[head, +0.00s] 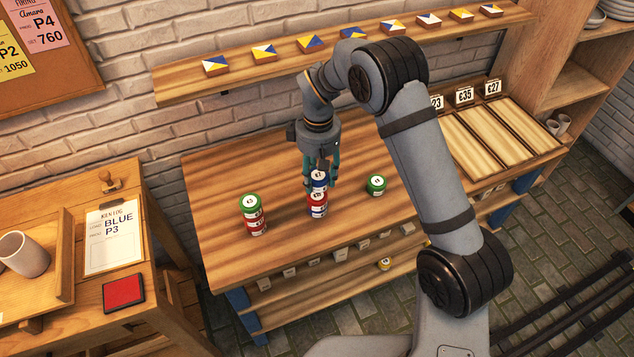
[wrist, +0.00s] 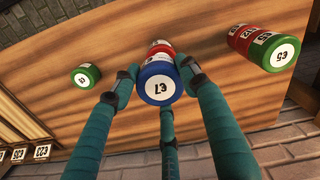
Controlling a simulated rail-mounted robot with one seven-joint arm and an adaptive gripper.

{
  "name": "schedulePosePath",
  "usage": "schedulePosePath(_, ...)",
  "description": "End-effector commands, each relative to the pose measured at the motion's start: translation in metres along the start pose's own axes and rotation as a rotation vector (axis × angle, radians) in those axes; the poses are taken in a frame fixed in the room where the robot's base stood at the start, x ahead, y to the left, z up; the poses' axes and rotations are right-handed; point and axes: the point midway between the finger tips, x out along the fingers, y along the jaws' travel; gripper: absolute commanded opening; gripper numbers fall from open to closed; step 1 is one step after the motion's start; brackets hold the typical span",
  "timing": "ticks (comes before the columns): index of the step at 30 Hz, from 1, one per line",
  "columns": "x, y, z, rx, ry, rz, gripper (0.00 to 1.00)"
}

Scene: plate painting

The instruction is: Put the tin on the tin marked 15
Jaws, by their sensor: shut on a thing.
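My gripper (wrist: 160,82) has teal fingers and is shut on a blue tin (wrist: 158,88) with a 7 on its white top. In the head view this blue tin (head: 319,177) is between the fingers, over a column with a red tin (head: 317,210) at the bottom. Whether the held tin touches the column is unclear. To the left, a green tin (head: 251,201) marked 5 tops a stack with red tins (head: 256,226) below; it also shows in the wrist view (wrist: 281,52). A lone green tin (head: 376,185) stands to the right. I cannot make out a 15 on any tin.
The wooden table (head: 225,175) is clear between the stacks. Divided trays with price cards (head: 464,96) lie at its right. A wall shelf (head: 190,90) with painted tiles runs behind. A side bench at left holds a clipboard (head: 114,237) and a red pad (head: 123,292).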

Motion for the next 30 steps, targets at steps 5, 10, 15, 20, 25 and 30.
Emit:
schedulePosePath(5, 0.015, -0.002, -0.001, 0.0, -0.004, -0.001, 0.1)
schedulePosePath(10, 0.037, -0.002, -0.002, 0.001, -0.001, 0.0, 0.1)
schedulePosePath(15, 0.042, -0.001, -0.002, 0.001, 0.002, 0.0, 0.1)
schedulePosePath(20, 0.043, -0.001, -0.002, 0.0, 0.001, 0.0, 0.1)
schedulePosePath(25, 0.045, -0.001, -0.002, 0.0, 0.001, 0.0, 0.47)
schedulePosePath(30, 0.045, -0.001, -0.002, 0.0, 0.001, 0.0, 0.57)
